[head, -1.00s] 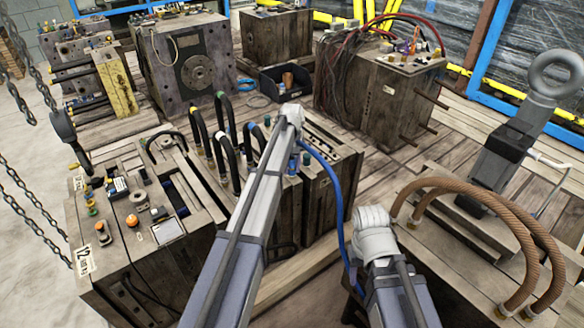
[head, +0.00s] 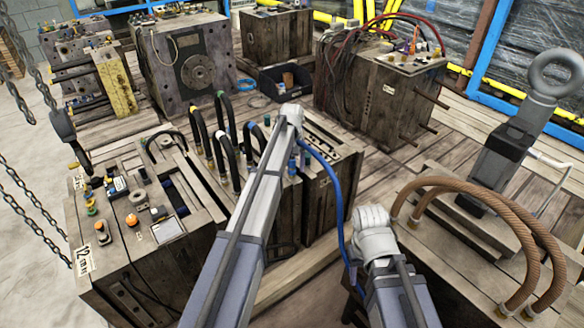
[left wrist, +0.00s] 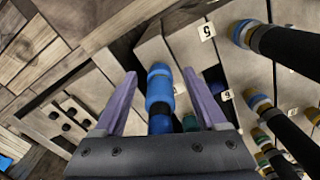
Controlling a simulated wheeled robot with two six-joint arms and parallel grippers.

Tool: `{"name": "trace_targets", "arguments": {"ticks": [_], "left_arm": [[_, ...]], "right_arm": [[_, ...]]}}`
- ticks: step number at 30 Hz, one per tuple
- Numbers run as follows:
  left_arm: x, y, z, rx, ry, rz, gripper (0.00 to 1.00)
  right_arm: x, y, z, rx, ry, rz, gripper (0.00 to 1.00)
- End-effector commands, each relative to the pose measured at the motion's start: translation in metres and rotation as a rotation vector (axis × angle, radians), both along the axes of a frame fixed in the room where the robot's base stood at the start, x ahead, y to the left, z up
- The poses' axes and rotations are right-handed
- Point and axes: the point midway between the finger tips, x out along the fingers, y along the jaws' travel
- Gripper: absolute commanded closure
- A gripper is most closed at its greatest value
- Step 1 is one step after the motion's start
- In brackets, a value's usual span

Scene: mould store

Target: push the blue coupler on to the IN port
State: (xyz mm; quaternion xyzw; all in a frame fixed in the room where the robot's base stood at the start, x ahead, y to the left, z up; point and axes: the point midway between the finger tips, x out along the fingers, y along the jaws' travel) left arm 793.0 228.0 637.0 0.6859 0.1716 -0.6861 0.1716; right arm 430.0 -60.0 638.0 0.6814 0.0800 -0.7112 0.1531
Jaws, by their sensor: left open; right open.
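In the left wrist view a blue coupler (left wrist: 159,82) with a dark band and a second blue section below it lies between the two purple fingers of my left gripper (left wrist: 160,74). The fingers are open, with a small gap showing on each side. In the head view my left arm (head: 262,190) reaches to the hosed mould block (head: 320,205); its jaws are hidden behind the wrist. A blue hose (head: 338,190) hangs beside it. I cannot make out a label for the IN port, or tell how far the coupler is seated. My right arm (head: 378,245) ends at lower centre, its jaws hidden.
Several capped black hoses (head: 222,150) rise left of my left wrist; some (left wrist: 283,47) show at right in the wrist view. Brown hoses (head: 480,190) arch over a block at right. A chain hook (head: 68,135) hangs at left. Planks (head: 400,165) between blocks are partly clear.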

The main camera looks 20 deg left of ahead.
Motion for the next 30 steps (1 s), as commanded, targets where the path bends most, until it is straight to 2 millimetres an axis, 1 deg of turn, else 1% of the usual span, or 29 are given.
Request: {"name": "trace_targets", "arguments": {"ticks": [5,11,14,24,27,30], "left_arm": [[0.0,0.0,0.001,0.0,0.0,0.0,0.26],[0.0,0.0,0.013,0.0,0.0,0.0,0.26],[0.0,0.0,0.023,0.0,0.0,0.0,0.26],[0.0,0.0,0.068,0.0,0.0,0.0,0.26],[0.0,0.0,0.076,0.0,0.0,0.0,0.26],[0.0,0.0,0.079,0.0,0.0,0.0,0.26]], "right_arm": [[0.0,0.0,0.002,0.0,0.0,0.0,0.5],[0.0,0.0,0.013,0.0,0.0,0.0,0.5],[0.0,0.0,0.023,0.0,0.0,0.0,0.5],[0.0,0.0,0.068,0.0,0.0,0.0,0.5],[0.0,0.0,0.076,0.0,0.0,0.0,0.5],[0.0,0.0,0.079,0.0,0.0,0.0,0.5]]}}
